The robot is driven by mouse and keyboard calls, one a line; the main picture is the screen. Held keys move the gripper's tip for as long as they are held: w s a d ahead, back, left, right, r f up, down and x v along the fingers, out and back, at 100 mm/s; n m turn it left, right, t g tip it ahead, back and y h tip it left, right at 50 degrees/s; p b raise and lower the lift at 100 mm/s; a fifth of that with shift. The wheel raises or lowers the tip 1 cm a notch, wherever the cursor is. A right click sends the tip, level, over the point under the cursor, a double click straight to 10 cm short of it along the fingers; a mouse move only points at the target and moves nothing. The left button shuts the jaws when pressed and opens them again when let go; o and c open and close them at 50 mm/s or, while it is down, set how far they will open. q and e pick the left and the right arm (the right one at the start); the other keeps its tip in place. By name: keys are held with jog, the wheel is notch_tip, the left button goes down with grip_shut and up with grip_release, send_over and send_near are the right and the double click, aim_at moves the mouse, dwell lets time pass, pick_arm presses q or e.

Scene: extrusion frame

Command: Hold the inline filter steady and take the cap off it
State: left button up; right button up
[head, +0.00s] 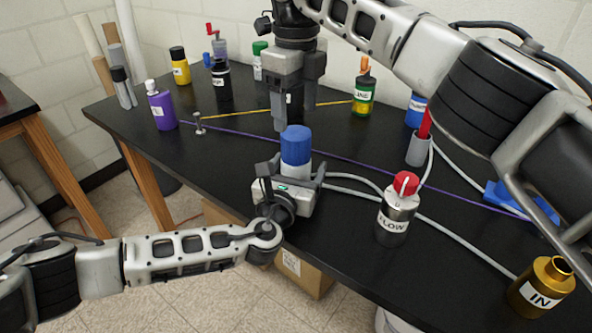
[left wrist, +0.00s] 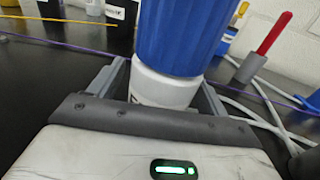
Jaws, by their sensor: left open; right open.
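The inline filter has a white body (head: 296,170) under a ribbed blue cap (head: 295,146), standing upright near the bench's front edge. The cap is on the body; the left wrist view also shows the cap (left wrist: 180,35) and the white body (left wrist: 163,88). My left gripper (head: 297,178) is open, with its fingers on either side of the white body, below the cap. Contact with the body cannot be made out. My right gripper (head: 293,116) is open and points down just above the cap, its fingers apart and nothing held.
Grey tubes cross the black bench (head: 345,240). A purple cord (head: 345,160) runs behind the filter. Several bottles stand at the back.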

aim_at(296, 133)
pick_arm(q)
jog(key=shift+w+d, duration=0.1)
jog(key=shift+w, duration=0.15)
grip_shut()
pick_arm(e)
jog(key=m, duration=0.4)
jog(key=shift+m, duration=0.4)
jog(key=m, duration=0.4)
jog(key=shift+m, duration=0.4)
jog(key=m, duration=0.8)
jog(key=shift+f, duration=4)
